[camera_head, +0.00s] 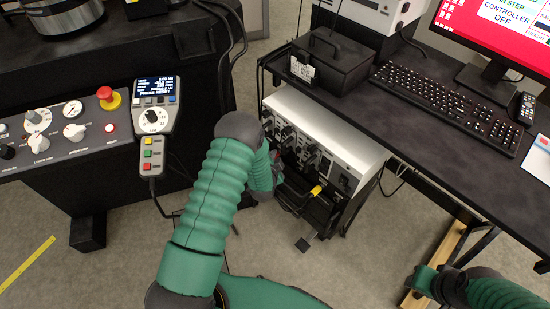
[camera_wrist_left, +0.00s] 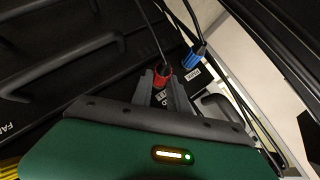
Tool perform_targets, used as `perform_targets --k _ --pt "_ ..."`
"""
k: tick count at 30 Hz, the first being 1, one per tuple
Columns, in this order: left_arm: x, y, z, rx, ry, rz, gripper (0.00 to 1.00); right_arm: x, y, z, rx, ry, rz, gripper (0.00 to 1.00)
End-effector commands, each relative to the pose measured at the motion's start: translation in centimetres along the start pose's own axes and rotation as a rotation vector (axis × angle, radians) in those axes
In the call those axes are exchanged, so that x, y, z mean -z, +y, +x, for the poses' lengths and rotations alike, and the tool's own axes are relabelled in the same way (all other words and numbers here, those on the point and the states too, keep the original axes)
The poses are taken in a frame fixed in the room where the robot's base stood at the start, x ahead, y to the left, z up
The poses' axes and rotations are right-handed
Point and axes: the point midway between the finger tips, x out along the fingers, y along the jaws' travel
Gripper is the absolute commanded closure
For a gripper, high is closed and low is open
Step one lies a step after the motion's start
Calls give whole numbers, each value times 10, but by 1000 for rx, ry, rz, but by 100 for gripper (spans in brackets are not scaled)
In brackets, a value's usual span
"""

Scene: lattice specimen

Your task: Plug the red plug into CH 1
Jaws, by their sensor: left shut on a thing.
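The red plug (camera_wrist_left: 162,78) shows in the left wrist view with a dark cable rising from it. My left gripper (camera_wrist_left: 165,88) is shut on it, with a grey finger on either side. In the head view my left gripper (camera_head: 276,168) is in front of the left side of the white-cased instrument unit (camera_head: 332,130), partly hidden by my own arm. Black modules and cables fill the unit's front. I cannot make out which socket is CH 1, nor whether the red plug touches a socket. My right arm shows at the lower right, but its gripper does not.
A blue plug (camera_wrist_left: 194,55) stands close right of the red plug, beside a small white label (camera_wrist_left: 193,74). The black desk (camera_head: 440,140) overhangs the unit. A control pendant (camera_head: 155,115) is at the left. Cables hang nearby. Open floor lies below the unit.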

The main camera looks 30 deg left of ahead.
Motion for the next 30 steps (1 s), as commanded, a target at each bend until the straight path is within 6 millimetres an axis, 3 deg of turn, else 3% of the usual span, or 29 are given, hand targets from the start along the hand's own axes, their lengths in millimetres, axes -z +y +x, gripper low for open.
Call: perform_targets --k 7,8,13,19,25,30 --pt "4 -2 1 5 10 0 100 0 0 0 0 0 0 64" --pt "4 -2 1 5 10 0 76 0 0 0 0 0 0 64" --pt "4 -1 1 4 8 0 54 0 0 0 0 0 0 64" --pt "3 -1 0 3 6 0 54 0 0 0 0 0 0 64" --pt "2 -1 0 2 5 0 33 0 0 0 0 0 0 64" --pt "2 -1 0 2 5 0 33 0 0 0 0 0 0 64"
